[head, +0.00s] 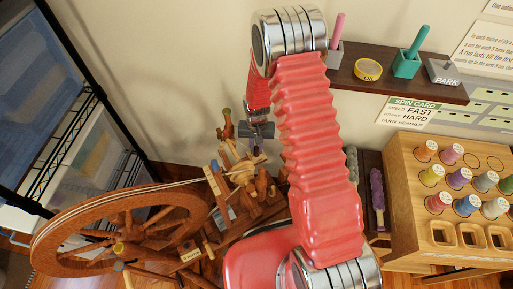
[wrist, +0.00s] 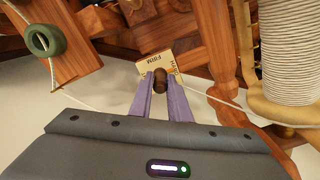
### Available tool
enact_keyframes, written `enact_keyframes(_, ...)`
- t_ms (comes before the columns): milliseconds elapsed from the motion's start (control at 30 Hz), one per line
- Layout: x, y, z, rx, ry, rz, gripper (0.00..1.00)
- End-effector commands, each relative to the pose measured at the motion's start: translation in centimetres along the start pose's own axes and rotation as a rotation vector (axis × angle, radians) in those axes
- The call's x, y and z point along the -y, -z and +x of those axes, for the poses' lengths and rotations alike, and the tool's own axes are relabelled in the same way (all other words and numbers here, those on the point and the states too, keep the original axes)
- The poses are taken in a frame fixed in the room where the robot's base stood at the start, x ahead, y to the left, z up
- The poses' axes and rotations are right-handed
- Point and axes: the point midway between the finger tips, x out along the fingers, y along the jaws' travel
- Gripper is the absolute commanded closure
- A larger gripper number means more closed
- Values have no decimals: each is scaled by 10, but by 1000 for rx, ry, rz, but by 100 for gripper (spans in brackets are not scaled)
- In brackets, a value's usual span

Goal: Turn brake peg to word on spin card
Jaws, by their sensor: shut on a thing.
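The spin card (head: 412,112) on the wall in the head view reads speed FAST, brake HARD, yarn HEATHER. The brake peg (wrist: 160,78) is a small dark brown wooden knob in the wrist view. My gripper (wrist: 157,84) has its purple fingers shut on the peg from both sides. Behind the peg is a pale label plate (wrist: 154,61). The word FIRM reads above the peg; another word at the right is partly hidden and not legible. In the head view my gripper (head: 258,150) is at the spinning wheel's upper part, and the peg is too small to make out.
The spinning wheel (head: 112,232) stands at lower left. A cord (wrist: 88,105) runs past the fingers, and a wound bobbin (wrist: 288,55) is at the right. A wall shelf (head: 395,76) and a wooden spool rack (head: 400,190) stand at the right. A black wire rack (head: 80,130) is at left.

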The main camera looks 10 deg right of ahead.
Motion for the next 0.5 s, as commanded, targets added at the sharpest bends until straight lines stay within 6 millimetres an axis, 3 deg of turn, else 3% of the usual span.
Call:
enact_keyframes(267,0,0,0,-1,0,0,100)
enact_keyframes(300,0,0,0,-1,0,-1,82)
enact_keyframes(500,0,0,0,-1,0,-1,68)
